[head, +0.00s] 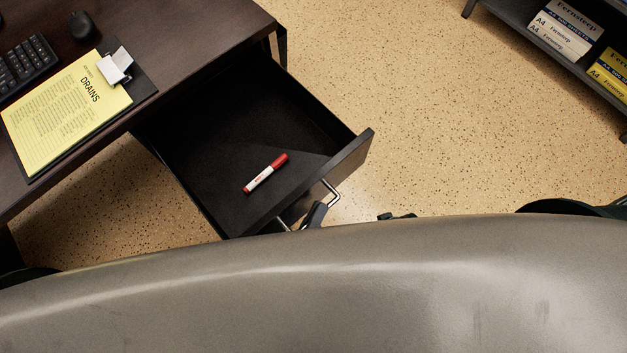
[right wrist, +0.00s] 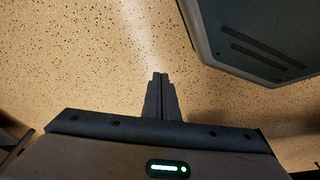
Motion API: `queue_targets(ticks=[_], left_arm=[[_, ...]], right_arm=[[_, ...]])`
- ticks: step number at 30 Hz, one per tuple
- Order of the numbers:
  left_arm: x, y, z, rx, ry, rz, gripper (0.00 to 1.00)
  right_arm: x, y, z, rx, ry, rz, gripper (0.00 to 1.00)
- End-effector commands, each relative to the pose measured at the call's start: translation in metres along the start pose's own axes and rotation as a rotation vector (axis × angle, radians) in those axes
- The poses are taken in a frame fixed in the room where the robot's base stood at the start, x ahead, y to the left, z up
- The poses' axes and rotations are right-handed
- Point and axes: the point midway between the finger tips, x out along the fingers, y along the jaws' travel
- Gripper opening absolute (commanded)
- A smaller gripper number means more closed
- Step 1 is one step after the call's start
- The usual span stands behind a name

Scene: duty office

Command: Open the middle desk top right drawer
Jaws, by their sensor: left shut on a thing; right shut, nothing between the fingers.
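The desk's drawer (head: 240,150) is pulled well out from under the dark desk top (head: 185,35) in the head view. Its inside is dark, with a red and white marker (head: 265,174) lying in it. A metal bar handle (head: 331,190) is on the drawer front (head: 345,165). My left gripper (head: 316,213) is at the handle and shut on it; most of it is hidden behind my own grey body. My right gripper (right wrist: 160,80) is shut and empty above the speckled floor in the right wrist view.
A clipboard with a yellow sheet (head: 65,105), a keyboard (head: 25,62) and a mouse (head: 81,25) are on the desk. A dark shelf (head: 520,35) with paper packs (head: 565,32) stands at the upper right. The floor between is clear.

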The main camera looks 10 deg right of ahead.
Motion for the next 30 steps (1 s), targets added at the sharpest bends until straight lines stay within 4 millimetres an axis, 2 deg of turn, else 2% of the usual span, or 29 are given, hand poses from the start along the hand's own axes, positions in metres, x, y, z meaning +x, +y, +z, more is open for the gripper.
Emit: queue_targets(ticks=[1, 2, 3, 17, 23, 30], left_arm=[[-0.001, -0.001, 0.001, 0.0, -0.002, -0.003, 0.0], [-0.001, -0.001, 0.001, 0.0, -0.002, -0.003, 0.11], [-0.001, -0.001, 0.001, 0.0, -0.002, -0.003, 0.16], [-0.006, -0.001, 0.001, 0.0, -0.001, -0.002, 0.16], [-0.027, -0.002, 0.001, 0.0, -0.003, -0.003, 0.16], [-0.071, -0.003, 0.002, 0.0, -0.005, -0.003, 0.16]], right_arm=[[0.0, 0.0, 0.0, 0.0, 0.0, 0.0, 0.0], [0.0, 0.0, 0.0, 0.0, 0.0, 0.0, 0.0], [0.0, 0.0, 0.0, 0.0, 0.0, 0.0, 0.0], [0.0, 0.0, 0.0, 0.0, -0.002, 0.0, 0.0], [-0.004, 0.0, -0.004, 0.0, 0.002, 0.001, 0.0], [-0.025, 0.0, -0.006, 0.002, 0.002, 0.004, 0.0]])
